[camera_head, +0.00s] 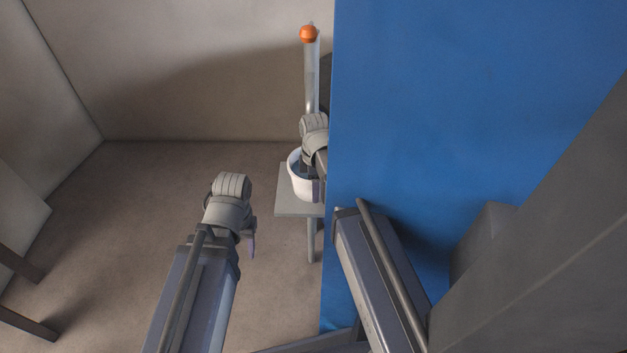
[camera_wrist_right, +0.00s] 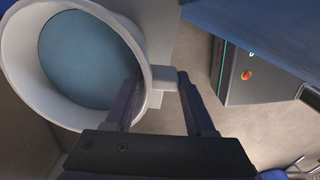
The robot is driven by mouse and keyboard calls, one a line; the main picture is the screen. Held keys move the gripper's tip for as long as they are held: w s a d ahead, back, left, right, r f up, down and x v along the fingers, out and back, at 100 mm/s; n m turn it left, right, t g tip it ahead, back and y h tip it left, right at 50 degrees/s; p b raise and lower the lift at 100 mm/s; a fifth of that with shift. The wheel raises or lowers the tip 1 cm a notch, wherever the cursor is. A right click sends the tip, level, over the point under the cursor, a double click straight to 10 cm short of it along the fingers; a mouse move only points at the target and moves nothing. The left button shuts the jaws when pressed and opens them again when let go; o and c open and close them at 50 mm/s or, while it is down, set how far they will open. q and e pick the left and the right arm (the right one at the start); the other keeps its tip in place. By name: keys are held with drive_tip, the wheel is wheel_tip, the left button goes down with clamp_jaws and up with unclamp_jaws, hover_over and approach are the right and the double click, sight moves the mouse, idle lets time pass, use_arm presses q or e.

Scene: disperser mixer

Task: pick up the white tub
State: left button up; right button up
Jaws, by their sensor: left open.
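The white tub (camera_head: 294,181) stands on a small grey stand beside the blue panel in the head view. Its round mouth shows a blue inside, and the tub (camera_wrist_right: 142,48) fills the upper left of the right wrist view. My right gripper (camera_wrist_right: 165,80) is at its rim, with the two fingers apart and a pale tab of the tub between them. I cannot tell whether they press on it. In the head view the right arm partly hides the tub. My left gripper (camera_head: 251,243) is open and empty, left of the stand and apart from the tub.
The grey stand (camera_head: 288,205) has little bare top around the tub. A tall blue panel (camera_head: 440,100) stands just right of it. An upright tube with an orange ball (camera_head: 308,34) rises behind. A grey box with a red button (camera_wrist_right: 247,75) shows in the wrist view.

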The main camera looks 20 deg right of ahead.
clamp_jaws()
idle(0.4)
drive_tip(key=shift+r, duration=0.1)
